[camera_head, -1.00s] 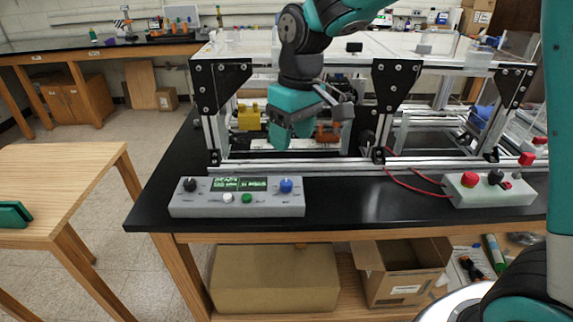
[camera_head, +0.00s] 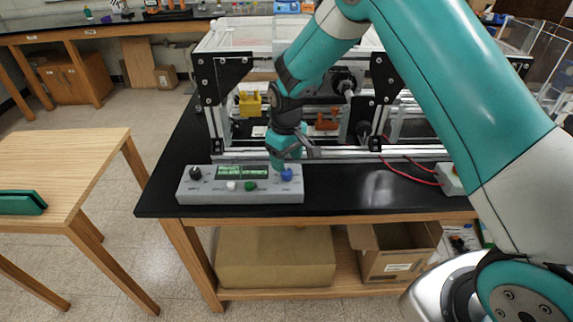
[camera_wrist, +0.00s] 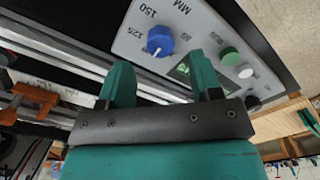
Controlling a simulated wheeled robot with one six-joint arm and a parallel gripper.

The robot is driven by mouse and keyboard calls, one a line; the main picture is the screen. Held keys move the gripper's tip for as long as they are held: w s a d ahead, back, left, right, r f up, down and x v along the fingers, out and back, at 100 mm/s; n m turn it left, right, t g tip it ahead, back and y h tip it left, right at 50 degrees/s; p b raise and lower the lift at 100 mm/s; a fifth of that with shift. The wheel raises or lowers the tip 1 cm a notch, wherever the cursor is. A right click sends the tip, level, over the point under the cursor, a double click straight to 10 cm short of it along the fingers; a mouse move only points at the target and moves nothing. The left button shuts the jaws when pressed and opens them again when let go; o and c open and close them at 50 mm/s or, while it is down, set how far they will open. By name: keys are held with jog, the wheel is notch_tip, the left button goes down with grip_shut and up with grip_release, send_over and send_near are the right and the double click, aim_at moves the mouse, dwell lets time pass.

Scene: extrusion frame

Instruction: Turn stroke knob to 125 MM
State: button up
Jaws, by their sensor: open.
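The blue stroke knob (camera_head: 287,174) is at the right end of the grey control box (camera_head: 215,197) on the black bench. In the wrist view the knob (camera_wrist: 160,40) shows with printed marks 125, 150 and MM around it. A small pale mark is on its lower side, but where it points is hard to tell. My gripper (camera_head: 285,162) is just above and behind the knob. In the wrist view its two teal fingers (camera_wrist: 160,78) are spread apart with nothing between them, and the knob lies beyond their tips.
A black knob (camera_head: 195,173), a green display (camera_head: 242,172), a white button (camera_head: 231,185) and a green button (camera_head: 250,186) share the box. The aluminium extrusion frame (camera_head: 350,153) stands close behind. A second grey box (camera_head: 449,178) is at right.

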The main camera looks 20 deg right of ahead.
aim_at(286, 171)
jog(key=shift+f+p, duration=0.35)
jog(key=shift+f, duration=1.75)
jog(key=c, duration=0.9)
jog(key=shift+c, duration=0.2)
jog(key=shift+m, duration=0.4)
jog(key=m+b, duration=0.2)
jog(key=m, duration=0.2)
jog(key=shift+f+m+b, duration=0.1)
jog(key=shift+m+b, duration=0.2)
jog(key=shift+b, duration=0.05)
jog(key=m+b, duration=0.1)
jog(key=m, duration=0.5)
jog(key=shift+b, duration=0.4)
jog(key=shift+m, duration=0.3)
